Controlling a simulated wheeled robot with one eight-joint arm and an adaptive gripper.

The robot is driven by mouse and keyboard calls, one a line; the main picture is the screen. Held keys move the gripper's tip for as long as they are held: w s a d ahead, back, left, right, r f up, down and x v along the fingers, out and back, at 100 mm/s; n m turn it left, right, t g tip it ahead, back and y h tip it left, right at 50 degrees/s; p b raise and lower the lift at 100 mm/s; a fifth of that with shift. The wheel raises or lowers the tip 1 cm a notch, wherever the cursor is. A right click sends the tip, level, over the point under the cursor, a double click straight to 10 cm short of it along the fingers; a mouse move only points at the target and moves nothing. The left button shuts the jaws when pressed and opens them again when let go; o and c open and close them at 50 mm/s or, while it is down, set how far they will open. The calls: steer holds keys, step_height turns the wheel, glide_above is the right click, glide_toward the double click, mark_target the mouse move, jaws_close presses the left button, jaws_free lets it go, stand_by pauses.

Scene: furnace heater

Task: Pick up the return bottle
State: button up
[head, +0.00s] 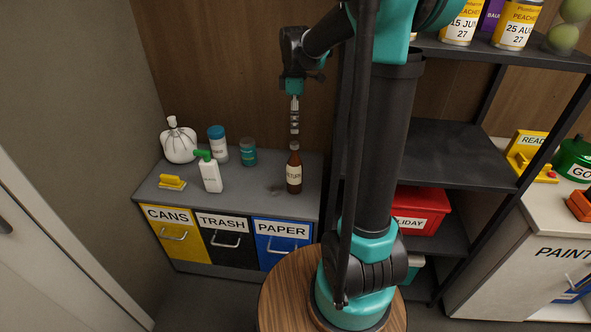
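The return bottle (294,176) is a brown bottle with a pale label reading "RETURN". It stands upright on the right part of the grey counter top. My gripper (295,130) points down directly above the bottle in the picture, with its tips close to the bottle's neck. It looks narrow from this side, so I cannot tell whether its fingers are open or shut, or whether they touch the bottle top.
Left on the counter (238,188) are a white spray bottle (210,177), a blue-capped jar (218,148), a teal can (249,153), a white bag (179,144) and a yellow brush (172,182). A dark shelf rack (450,150) stands right of the counter.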

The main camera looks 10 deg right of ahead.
glide_toward(295, 160)
steer(key=f, duration=0.2)
steer(key=w+f, duration=0.1)
steer(key=f, duration=0.1)
steer(key=w+f, duration=0.1)
steer(key=f, duration=0.1)
steer(key=shift+w+d, duration=0.1)
steer(key=shift+d, duration=0.1)
steer(key=shift+s+a+f, duration=0.1)
steer(key=shift+s+f, duration=0.05)
steer(key=shift+f, duration=1.25)
steer(key=shift+s+f, duration=0.15)
steer(key=shift+f, duration=1.2)
jaws_close()
